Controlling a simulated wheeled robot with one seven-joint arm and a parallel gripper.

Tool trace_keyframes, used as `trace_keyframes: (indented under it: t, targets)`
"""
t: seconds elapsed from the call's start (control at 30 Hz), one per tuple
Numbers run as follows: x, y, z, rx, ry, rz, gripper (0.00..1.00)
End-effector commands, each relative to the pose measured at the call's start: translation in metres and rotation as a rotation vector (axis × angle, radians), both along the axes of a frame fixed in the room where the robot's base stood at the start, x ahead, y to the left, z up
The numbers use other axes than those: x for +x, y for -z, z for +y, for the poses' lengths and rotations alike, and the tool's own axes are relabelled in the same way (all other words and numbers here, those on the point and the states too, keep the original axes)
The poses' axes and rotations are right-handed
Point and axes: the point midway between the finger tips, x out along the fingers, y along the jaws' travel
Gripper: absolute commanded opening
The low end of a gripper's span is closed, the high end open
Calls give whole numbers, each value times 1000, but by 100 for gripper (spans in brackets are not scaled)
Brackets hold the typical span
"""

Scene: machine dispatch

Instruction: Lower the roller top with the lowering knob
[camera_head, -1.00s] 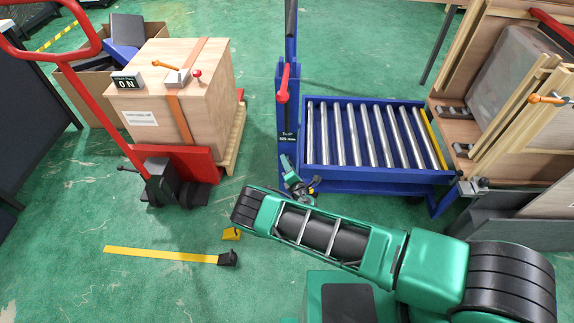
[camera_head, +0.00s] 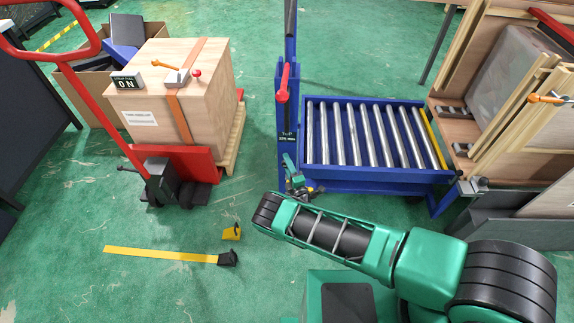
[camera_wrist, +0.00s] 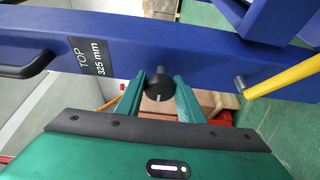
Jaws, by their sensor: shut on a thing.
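The blue roller top (camera_head: 303,140) with its row of steel rollers is level beside a blue upright post in the head view. In the wrist view, the black round lowering knob (camera_wrist: 160,86) with a pale mark sits on the post's blue face. My gripper (camera_wrist: 161,80) has one green finger on each side of the knob and is shut on it. A label (camera_wrist: 90,62) left of the knob reads "TOP 325 mm". In the head view my gripper (camera_head: 294,178) is small at the post's lower part, and the knob cannot be made out.
A red-handled lever (camera_head: 283,84) is on the post. A strapped wooden crate (camera_head: 150,100) on a pallet and a red pallet truck (camera_head: 190,164) stand left. A wooden rack (camera_head: 450,135) stands right of the rollers.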

Motion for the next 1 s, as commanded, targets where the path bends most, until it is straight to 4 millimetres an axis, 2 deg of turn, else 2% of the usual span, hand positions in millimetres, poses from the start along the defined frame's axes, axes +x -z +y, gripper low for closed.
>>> trace_keyframes:
  t: [0.3,0.33,0.4,0.77,0.87,1.0]
  targets:
    - [0,4,-4,1,6,9,12]
    - [0,4,-4,1,6,9,36]
    - [0,4,-4,1,6,8,51]
    - [0,-2,-1,0,2,3,51]
    - [0,-11,-1,0,2,3,51]
    - [1,-35,-1,-1,3,4,51]
